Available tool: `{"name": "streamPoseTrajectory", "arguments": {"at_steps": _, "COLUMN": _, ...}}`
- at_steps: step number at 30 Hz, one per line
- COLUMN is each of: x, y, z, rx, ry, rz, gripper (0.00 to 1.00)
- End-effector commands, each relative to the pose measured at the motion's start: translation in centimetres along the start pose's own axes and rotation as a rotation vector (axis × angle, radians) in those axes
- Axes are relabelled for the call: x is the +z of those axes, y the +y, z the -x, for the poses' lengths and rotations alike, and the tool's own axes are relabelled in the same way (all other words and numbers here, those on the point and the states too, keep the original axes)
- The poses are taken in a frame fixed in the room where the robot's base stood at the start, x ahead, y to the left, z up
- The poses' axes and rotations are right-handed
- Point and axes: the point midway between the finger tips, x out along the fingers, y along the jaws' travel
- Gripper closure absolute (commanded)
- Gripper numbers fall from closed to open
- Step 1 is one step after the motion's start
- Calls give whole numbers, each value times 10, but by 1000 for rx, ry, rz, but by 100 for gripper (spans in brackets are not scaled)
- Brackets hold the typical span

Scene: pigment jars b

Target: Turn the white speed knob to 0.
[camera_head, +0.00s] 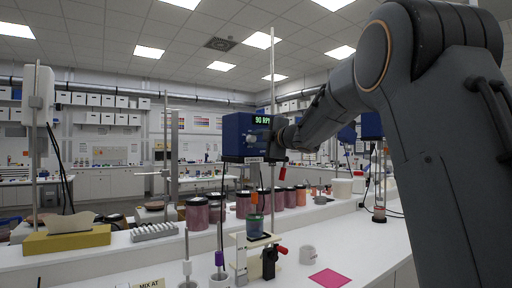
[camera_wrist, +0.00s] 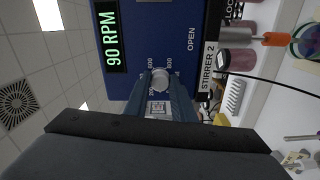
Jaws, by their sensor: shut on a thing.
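The blue stirrer (camera_head: 243,136) is clamped on a tall rod above the bench, and its green display reads 90 RPM. The white speed knob (camera_wrist: 160,76) sits on the stirrer's blue face (camera_wrist: 126,22), which shows rotated in the wrist view with dial numbers around the knob. My gripper (camera_wrist: 162,84) is shut on the knob, with a finger on each side of it. A label beside the face reads STIRRER 2. In the head view my gripper (camera_head: 287,137) is at the stirrer's right side, and the knob is hidden there.
Several pigment jars (camera_head: 198,213) line the shelf behind. The tall rod (camera_head: 272,80) rises close to my gripper.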

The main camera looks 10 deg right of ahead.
Motion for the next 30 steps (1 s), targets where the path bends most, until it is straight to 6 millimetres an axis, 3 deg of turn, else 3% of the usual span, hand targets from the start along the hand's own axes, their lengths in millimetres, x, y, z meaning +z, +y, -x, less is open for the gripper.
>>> {"name": "streamPoseTrajectory", "arguments": {"at_steps": 15, "x": 1, "y": -1, "z": 0, "rx": -1, "ry": -1, "rz": 390, "gripper": 99}}
{"name": "streamPoseTrajectory", "arguments": {"at_steps": 30, "x": 0, "y": 0, "z": 0, "rx": -2, "ry": -1, "rz": 497, "gripper": 99}}
